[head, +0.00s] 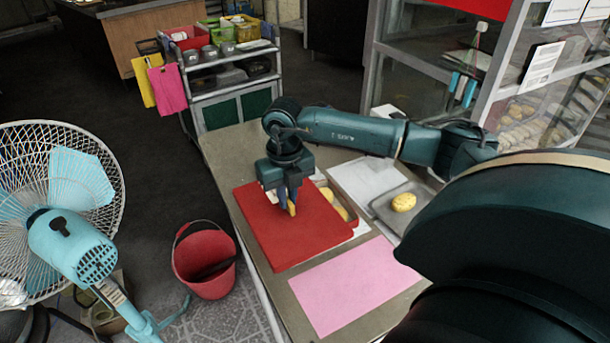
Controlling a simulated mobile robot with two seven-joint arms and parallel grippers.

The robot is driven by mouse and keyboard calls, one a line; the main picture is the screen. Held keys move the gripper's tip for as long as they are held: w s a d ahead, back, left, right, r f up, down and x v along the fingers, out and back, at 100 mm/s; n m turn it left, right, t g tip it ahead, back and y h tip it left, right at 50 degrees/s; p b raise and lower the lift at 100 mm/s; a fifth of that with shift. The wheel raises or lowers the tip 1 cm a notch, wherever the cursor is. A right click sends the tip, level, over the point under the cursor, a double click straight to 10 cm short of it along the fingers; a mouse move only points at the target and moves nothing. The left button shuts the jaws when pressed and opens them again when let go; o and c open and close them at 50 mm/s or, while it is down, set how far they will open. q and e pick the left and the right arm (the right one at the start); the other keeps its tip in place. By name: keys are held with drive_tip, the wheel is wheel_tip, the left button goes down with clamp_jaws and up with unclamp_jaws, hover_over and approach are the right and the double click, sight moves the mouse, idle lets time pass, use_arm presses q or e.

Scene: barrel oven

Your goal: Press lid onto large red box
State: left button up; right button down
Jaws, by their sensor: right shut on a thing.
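A flat red panel (290,238), which looks like the lid, lies on the table or on something low that I cannot see. Beside its right edge is an open box (352,222) with yellow pieces inside, partly covered by the panel and my gripper. No other large red box shows on the table. My right gripper (288,206) points down over the upper part of the red panel. It is shut on a small yellow-orange piece (292,208), of which little shows. I cannot tell whether the fingertips touch the panel. My left gripper is not in view.
A pink sheet (353,285) lies in front on the metal table (222,150). A tray (381,206) with a yellow piece (404,202) is to the right. A red bucket (204,262) and a fan (72,235) stand left. A cart and glass shelving stand behind.

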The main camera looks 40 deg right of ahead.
sight(305, 184)
drive_tip(key=w+d+m, duration=0.1)
drive_tip(key=d+m, duration=0.1)
drive_tip(key=m, duration=0.3)
drive_tip(key=w+d+m+b, duration=0.1)
drive_tip(key=d+m, duration=0.1)
drive_tip(key=m, duration=0.3)
drive_tip(key=w+d+m, duration=0.1)
drive_tip(key=d+m, duration=0.2)
drive_tip(key=m, duration=0.4)
drive_tip(key=d+m, duration=0.1)
drive_tip(key=shift+w+m+b, duration=0.1)
drive_tip(key=shift+m+b, duration=0.2)
drive_tip(key=shift+b, duration=0.05)
wheel_tip(305, 184, down, 4)
drive_tip(key=b, duration=0.4)
drive_tip(key=shift+f, duration=0.2)
drive_tip(key=shift+f+b, duration=0.5)
drive_tip(key=shift+f, duration=0.45)
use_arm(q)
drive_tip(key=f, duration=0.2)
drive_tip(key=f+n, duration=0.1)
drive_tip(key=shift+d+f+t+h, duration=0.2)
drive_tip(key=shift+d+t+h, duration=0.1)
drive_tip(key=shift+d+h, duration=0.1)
use_arm(e)
drive_tip(key=shift+f, duration=0.25)
